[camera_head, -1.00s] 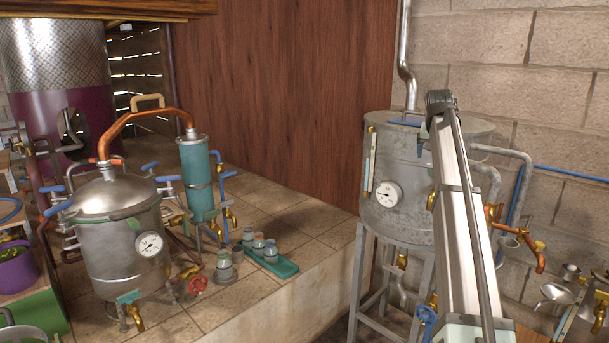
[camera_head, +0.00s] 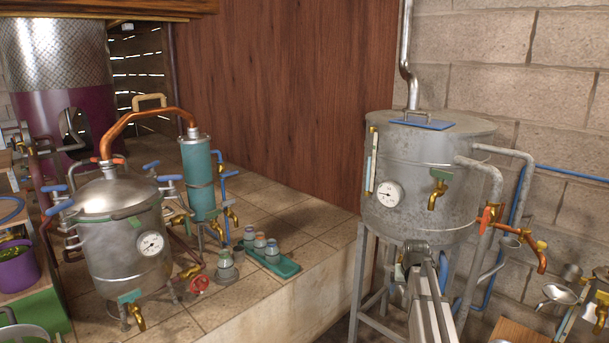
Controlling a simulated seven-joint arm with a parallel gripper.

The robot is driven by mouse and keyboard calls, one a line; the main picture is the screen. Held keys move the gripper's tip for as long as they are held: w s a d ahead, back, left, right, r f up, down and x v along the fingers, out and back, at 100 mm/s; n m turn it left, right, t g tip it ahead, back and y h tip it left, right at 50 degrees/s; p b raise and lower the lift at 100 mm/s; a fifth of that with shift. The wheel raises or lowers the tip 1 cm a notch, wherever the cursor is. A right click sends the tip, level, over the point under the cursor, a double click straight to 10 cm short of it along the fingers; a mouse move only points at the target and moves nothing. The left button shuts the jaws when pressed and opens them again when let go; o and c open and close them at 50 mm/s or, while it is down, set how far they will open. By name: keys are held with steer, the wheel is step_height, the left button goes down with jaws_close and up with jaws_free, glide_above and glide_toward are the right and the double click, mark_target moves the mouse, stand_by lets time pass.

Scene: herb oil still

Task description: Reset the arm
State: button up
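Part of my arm shows at the bottom of the view, right of centre, in front of the grey metal tank (camera_head: 415,215) and its stand. It is low, and its top end reaches just under the tank. No gripper fingers can be made out, so I cannot see whether my gripper is open or shut, or whether it holds anything.
A steel still pot (camera_head: 125,235) with a copper pipe (camera_head: 140,115) and a teal condenser (camera_head: 200,180) stands on the tiled ledge at left. A green tray (camera_head: 278,265) with small jars lies near the ledge's edge. The tiles behind the tray are clear.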

steer(key=s+a+f+g, duration=0.1)
steer(key=s+a+f, duration=0.2)
steer(key=s+f, duration=0.4)
steer(key=s+a+f+g, duration=0.1)
steer(key=s+a+f, duration=0.1)
steer(key=s+f, duration=0.45)
steer(key=s+a+f+g, duration=0.2)
steer(key=s+f, duration=0.7)
steer(key=s, duration=0.5)
steer(key=s+a+f+n+g, duration=0.1)
steer(key=s+a+f+g, duration=0.2)
steer(key=s+f, duration=0.6)
steer(key=s+a+f+n+g+y, duration=0.1)
steer(key=s+a+f+g, duration=0.2)
steer(key=s, duration=1.6)
steer(key=a+f, duration=0.3)
steer(key=f, duration=0.3)
steer(key=shift+s+a+f, duration=0.15)
